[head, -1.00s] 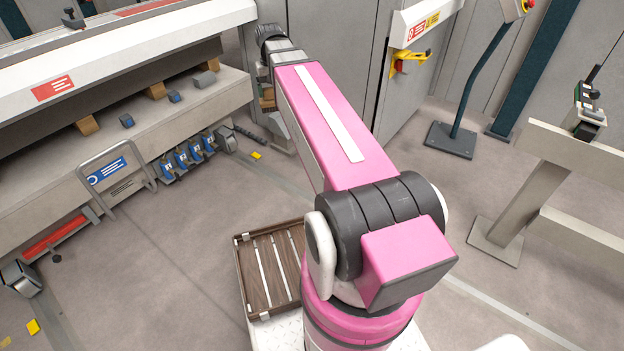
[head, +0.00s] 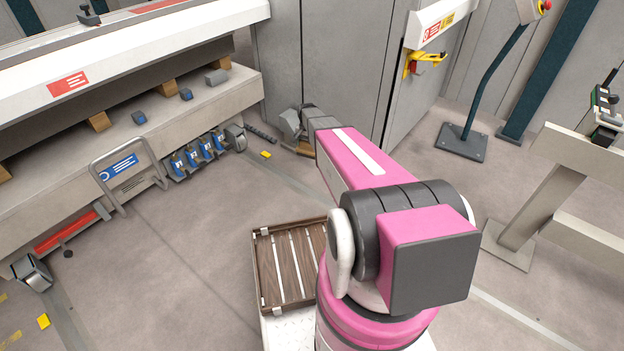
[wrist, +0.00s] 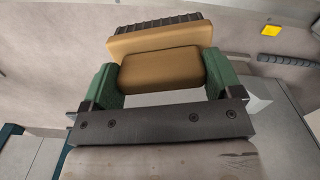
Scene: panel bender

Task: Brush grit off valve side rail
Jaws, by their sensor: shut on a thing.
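My gripper (wrist: 160,78) is shut on a brush (wrist: 160,70). The brush has a tan block and a dark ribbed bristle side, which faces away from the gripper. The green fingers clasp the block from both sides. In the head view my arm's end is beyond the pink link, and the fingers are not clear there. The row of valves with blue labels (head: 197,153) sits low on the machine's front, left of my arm's end. A dark ribbed bar (head: 262,132) lies right of them; it also shows in the wrist view (wrist: 285,67). I cannot make out grit.
A frame with a blue sign (head: 120,168) stands left of the valves. A slatted wooden tray (head: 261,270) is beside my arm's base. A yellow floor marker (head: 266,154) lies near the valves. The left floor is mostly clear.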

